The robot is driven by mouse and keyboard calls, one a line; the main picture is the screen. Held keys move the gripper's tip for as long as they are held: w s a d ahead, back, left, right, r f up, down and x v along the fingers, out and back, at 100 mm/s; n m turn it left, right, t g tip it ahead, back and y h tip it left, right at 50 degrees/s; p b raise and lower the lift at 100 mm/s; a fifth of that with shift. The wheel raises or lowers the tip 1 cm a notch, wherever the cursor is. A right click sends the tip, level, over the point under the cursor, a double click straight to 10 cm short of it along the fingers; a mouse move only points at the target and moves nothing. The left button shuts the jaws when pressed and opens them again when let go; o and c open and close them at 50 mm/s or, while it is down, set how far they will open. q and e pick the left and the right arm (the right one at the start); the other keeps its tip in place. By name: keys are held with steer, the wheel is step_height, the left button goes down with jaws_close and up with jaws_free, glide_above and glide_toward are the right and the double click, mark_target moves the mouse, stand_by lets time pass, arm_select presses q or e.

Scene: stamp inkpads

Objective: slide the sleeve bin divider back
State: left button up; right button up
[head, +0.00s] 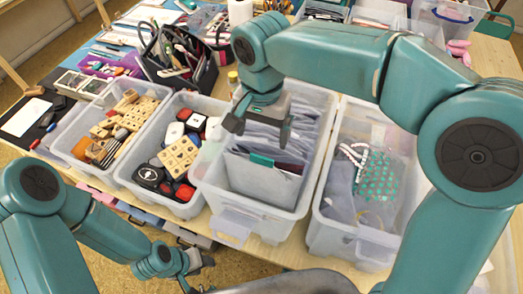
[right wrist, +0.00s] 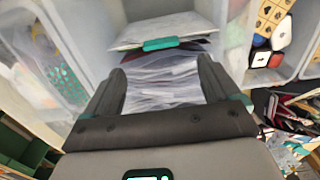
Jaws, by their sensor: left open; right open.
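The sleeve bin (head: 262,222) is a clear plastic bin near the middle of the table in the head view. In it, a pale divider (head: 262,182) with a teal tab (head: 262,160) stands near the front, with grey sleeves (head: 300,118) packed behind it. In the right wrist view, the divider (right wrist: 162,28) and its teal tab (right wrist: 161,44) show just beyond the fingertips. My right gripper (head: 260,127) is open above the sleeves, behind the divider, with nothing clearly held. My left gripper (head: 194,268) is open and empty, low in front of the table.
Bins of wooden stamps (head: 113,127) and inkpads (head: 178,158) stand to the left. A bin with beads and a green dotted sheet (head: 379,177) stands close on the right. A black tool caddy (head: 180,60) is behind. The bins leave little room between them.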

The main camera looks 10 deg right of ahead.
mark_target(262, 157)
step_height(262, 157, down, 9)
steer(key=shift+r, duration=0.1)
steer(key=c, duration=1.5)
steer(key=s+a, duration=0.1)
steer(key=s+a+b, duration=0.1)
steer(key=s, duration=0.1)
steer(key=s+a+b, duration=0.1)
steer(key=s, duration=0.1)
steer(key=shift+s+a, duration=0.1)
steer(key=shift+a, duration=0.2)
steer(key=o, duration=1.5)
step_height(262, 157, up, 16)
steer(key=shift+r, duration=0.2)
